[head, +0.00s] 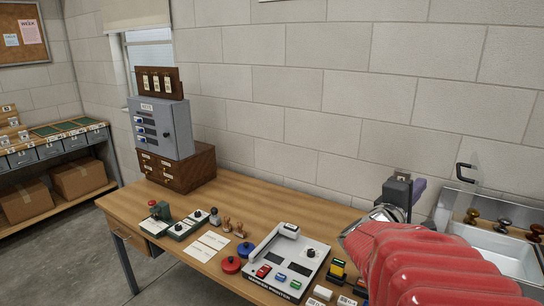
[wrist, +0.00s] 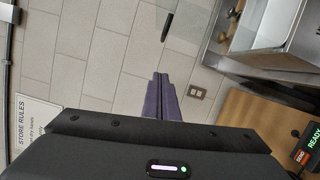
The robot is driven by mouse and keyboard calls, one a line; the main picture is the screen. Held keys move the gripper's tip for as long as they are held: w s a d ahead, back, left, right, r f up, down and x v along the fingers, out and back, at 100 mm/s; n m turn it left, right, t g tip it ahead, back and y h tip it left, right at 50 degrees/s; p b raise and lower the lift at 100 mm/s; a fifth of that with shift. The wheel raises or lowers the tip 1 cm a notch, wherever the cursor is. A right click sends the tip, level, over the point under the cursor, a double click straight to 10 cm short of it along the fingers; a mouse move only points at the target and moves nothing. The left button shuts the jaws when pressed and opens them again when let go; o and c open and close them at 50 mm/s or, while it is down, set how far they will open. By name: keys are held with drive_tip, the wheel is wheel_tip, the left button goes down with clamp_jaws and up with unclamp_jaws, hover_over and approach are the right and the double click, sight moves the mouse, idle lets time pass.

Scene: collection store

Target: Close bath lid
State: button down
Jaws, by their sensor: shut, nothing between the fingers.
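The bath (head: 505,252) is an open metal tub at the right edge of the head view. A black handle (head: 463,177) stands up behind it, apparently on a clear raised lid. In the wrist view the handle (wrist: 167,27) and the see-through lid panel (wrist: 190,22) show at the top, and the metal bath (wrist: 268,22) is at upper right. My gripper (head: 418,192) has purple fingers and is left of the bath and handle in the head view. In the wrist view its fingers (wrist: 161,82) are shut, empty, and apart from the handle. My red arm hides part of the bath.
Several knobs (head: 504,223) stand along the bath. A white control panel (head: 278,262), stamps (head: 233,227), red and blue round pads and small boxes crowd the desk (head: 250,190). A grey cabinet (head: 160,128) stands at back left. A READY display (wrist: 313,145) is at lower right in the wrist view.

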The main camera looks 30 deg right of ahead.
drive_tip(key=shift+d, duration=0.1)
drive_tip(key=s+d+r, duration=0.1)
drive_tip(key=d, duration=1)
drive_tip(key=shift+s+d, duration=0.15)
drive_tip(key=shift+s, duration=0.05)
